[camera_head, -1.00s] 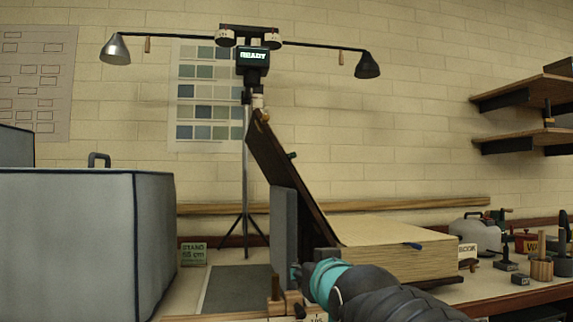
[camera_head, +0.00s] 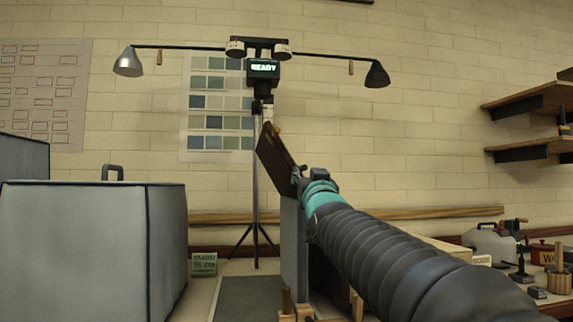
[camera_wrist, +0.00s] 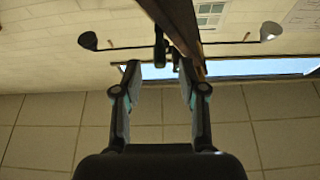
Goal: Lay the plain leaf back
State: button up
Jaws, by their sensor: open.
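A dark brown leaf or cover (camera_head: 275,158) stands raised and tilted in the head view, its upper end leaning left. I cannot tell whether its face is plain. The thick pale book block (camera_head: 432,244) is mostly hidden behind my arm. My gripper (camera_wrist: 158,70) is open, with its fingers apart. In the head view it is at the raised leaf's right side, fingertips hidden. In the wrist view the brown leaf (camera_wrist: 185,30) runs down to the right finger's tip; I cannot tell whether they touch.
A grey upright slab (camera_head: 293,250) stands below the leaf. A large grey box (camera_head: 90,250) is at left. A lamp stand with a READY display (camera_head: 263,68) rises behind. Jug (camera_head: 490,240) and small tools are at right, under wall shelves (camera_head: 530,98).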

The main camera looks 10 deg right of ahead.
aim_at(305, 170)
jog(key=shift+p+x, duration=0.6)
jog(key=shift+x, duration=2.1)
grip_shut()
